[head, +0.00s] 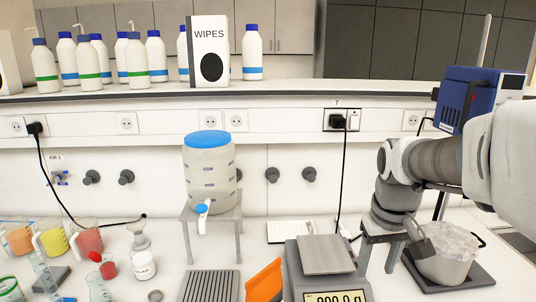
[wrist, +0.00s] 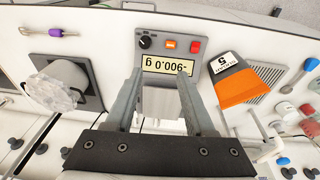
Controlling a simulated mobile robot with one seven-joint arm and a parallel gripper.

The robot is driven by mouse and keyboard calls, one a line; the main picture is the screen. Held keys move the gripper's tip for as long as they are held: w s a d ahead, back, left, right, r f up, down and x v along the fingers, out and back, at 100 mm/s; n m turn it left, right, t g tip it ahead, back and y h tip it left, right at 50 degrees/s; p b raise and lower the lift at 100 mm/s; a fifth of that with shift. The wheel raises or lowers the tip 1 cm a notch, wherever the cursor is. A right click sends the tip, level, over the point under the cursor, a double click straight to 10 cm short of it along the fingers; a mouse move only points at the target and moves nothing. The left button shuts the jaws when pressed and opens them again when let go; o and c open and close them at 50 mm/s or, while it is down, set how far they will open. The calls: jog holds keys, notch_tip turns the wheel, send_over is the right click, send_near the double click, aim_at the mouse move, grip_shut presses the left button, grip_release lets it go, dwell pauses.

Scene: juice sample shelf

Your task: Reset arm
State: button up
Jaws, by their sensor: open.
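My gripper (head: 381,258) hangs fingers-down at the right of the bench in the head view, between the balance and a tub of ice. In the wrist view its two fingers (wrist: 162,88) stand apart with nothing held between them. The balance's display and part of its pale pan show beyond and between the fingers. My arm reaches in from the right edge of the head view, bent at the wrist.
The balance (head: 325,256) stands left of my gripper; its display reads -900.0 g in the wrist view. The ice tub (head: 441,268) is close on the right. Bottles line the shelf.

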jog(key=s+a+r+t, duration=0.2)
jog(key=s+a, duration=0.5)
jog(key=s, duration=0.6)
jog(key=shift+t+y, duration=0.3)
jog(key=shift+t, duration=0.5)
jog(key=shift+r, duration=0.1)
